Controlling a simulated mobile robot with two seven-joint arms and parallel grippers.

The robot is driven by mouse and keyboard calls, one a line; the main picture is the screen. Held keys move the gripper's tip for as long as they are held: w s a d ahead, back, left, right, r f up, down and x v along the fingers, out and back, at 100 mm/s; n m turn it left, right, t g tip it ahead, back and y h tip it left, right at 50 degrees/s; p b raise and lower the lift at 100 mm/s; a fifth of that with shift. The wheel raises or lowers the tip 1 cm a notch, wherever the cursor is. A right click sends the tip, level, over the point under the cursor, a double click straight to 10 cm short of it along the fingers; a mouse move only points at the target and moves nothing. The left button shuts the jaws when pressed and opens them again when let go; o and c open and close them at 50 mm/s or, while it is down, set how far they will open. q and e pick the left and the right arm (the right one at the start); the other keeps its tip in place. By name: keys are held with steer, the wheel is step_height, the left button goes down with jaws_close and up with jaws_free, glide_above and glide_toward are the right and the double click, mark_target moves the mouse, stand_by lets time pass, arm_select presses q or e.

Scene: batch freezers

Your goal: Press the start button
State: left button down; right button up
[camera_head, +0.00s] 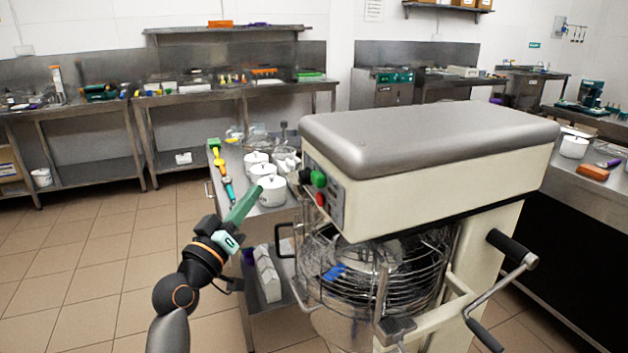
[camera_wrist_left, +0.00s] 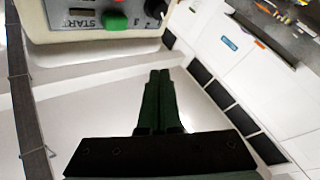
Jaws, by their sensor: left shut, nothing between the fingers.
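The start button is a green round button (camera_head: 318,179) on the control panel at the left end of the mixer's head (camera_head: 430,140). In the left wrist view, the green button (camera_wrist_left: 115,21) sits at the top, beside a "START" label (camera_wrist_left: 82,23). My left gripper (camera_head: 256,190) is shut and empty, its green fingers pointing up and right toward the panel. It is left of the button and apart from it. In the left wrist view its fingertips (camera_wrist_left: 160,74) lie below and right of the button. My right gripper is not in view.
A red button (camera_head: 320,199) and a black knob (camera_head: 306,176) sit close to the green one. The mixer's wire guard (camera_head: 375,275) and bowl are below. A steel table with white pots (camera_head: 272,191) stands behind my gripper. The tiled floor at left is clear.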

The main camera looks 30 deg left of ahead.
mark_target(318, 179)
arm_select(q)
steer(key=w+d+p, duration=0.1)
steer(key=w+d, duration=0.4)
steer(key=w, duration=0.1)
steer(key=shift+w+d, duration=0.35)
steer(key=shift+d, duration=0.05)
stand_by(1.9)
steer(key=shift+w+d, duration=0.25)
steer(key=shift+w, duration=0.05)
